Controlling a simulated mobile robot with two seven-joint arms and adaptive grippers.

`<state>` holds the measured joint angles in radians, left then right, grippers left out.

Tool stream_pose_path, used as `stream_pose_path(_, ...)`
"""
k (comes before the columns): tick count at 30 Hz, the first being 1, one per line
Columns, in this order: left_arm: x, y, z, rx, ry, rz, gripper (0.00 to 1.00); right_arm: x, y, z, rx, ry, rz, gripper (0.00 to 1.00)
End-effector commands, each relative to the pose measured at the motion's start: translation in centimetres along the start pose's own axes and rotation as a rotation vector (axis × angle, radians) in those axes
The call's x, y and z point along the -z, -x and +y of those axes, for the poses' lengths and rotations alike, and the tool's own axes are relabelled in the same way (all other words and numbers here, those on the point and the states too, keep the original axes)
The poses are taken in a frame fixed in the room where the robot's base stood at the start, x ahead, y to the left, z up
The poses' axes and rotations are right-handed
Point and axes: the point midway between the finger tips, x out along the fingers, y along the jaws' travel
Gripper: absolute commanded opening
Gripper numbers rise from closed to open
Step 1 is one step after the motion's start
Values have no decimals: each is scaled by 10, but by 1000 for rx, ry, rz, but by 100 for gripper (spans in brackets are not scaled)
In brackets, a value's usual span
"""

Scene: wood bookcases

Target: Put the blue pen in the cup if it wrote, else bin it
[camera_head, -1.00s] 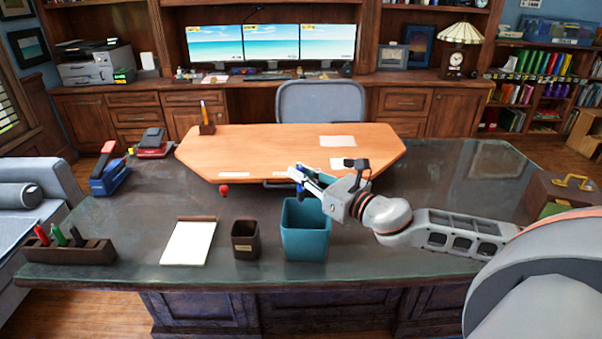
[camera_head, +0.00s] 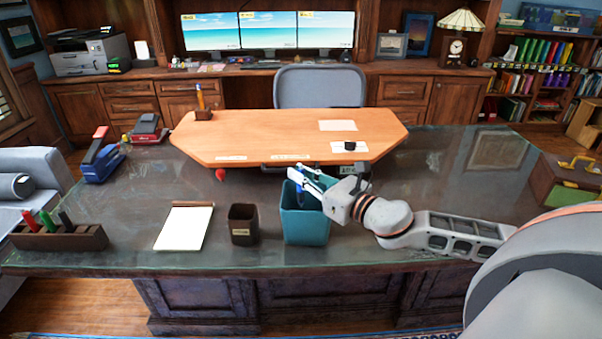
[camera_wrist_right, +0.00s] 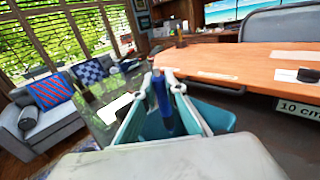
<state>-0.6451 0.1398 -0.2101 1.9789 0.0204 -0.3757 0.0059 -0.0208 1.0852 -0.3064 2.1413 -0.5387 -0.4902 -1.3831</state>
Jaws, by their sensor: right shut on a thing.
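My right gripper (camera_head: 304,179) is shut on the blue pen (camera_wrist_right: 162,100), which hangs roughly upright between its fingers. In the head view the gripper is over the mouth of the teal bin (camera_head: 306,227), and the pen's lower end is at or inside the rim. The wrist view also shows the teal bin (camera_wrist_right: 213,118) around the pen's lower end. The small dark brown cup (camera_head: 243,226) stands just left of the bin and looks empty. A white notepad (camera_head: 186,229) lies further left, with no clear mark visible on it. My left gripper is out of view.
A brown pen holder (camera_head: 58,237) with red, green and black pens stands at the desk's left. A stapler (camera_head: 102,160) is behind it. An orange wooden board (camera_head: 270,138) lies beyond the bin, with a pencil holder (camera_head: 203,114). A box (camera_head: 570,180) sits at the right.

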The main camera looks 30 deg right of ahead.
Motion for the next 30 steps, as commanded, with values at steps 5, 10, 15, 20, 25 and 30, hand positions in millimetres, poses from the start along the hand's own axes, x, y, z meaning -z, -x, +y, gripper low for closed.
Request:
stream_pose_path(5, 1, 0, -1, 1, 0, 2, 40, -1, 0, 0, 0, 0, 0, 27)
stream_pose_path(10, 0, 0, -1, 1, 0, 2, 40, 0, 0, 0, 0, 0, 0, 31)
stream_pose_path(15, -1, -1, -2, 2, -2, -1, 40, 0, 0, 0, 0, 0, 0, 31)
stream_pose_path(20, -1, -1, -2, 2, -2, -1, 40, 1, 5, 0, 1, -1, 2, 31)
stream_pose_path(25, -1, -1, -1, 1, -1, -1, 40, 2, 19, 0, 1, -1, 4, 31)
stream_pose_path(30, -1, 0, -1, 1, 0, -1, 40, 1, 35, 0, 0, 0, 3, 31)
